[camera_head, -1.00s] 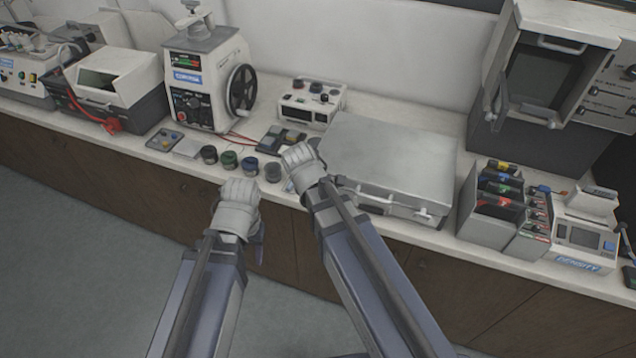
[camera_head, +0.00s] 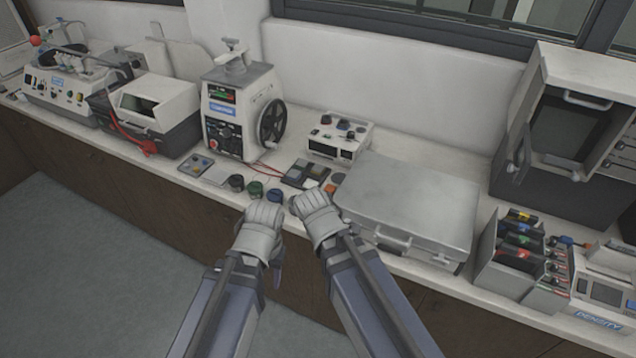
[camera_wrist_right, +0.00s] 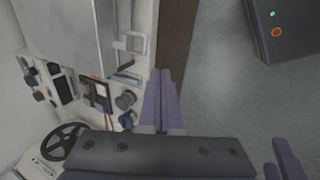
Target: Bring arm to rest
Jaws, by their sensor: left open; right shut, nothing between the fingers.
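My left gripper (camera_head: 264,216) is open and empty, over the counter's front edge at the middle of the head view. My right gripper (camera_head: 314,208) is beside it to the right, near the left front corner of a silver case (camera_head: 410,198). In the right wrist view its fingers (camera_wrist_right: 162,100) are together with nothing between them. Both arms reach in from the bottom of the head view. The mounting press (camera_head: 228,118), with a black handwheel (camera_head: 273,122), stands behind and to the left of the grippers.
Small dark, green and blue pots (camera_head: 255,189) stand on the counter just behind the grippers. A control box (camera_head: 338,140) sits behind the case. A sorter box (camera_head: 512,255) and a density meter (camera_head: 600,295) are at right. The floor (camera_head: 110,280) in front is clear.

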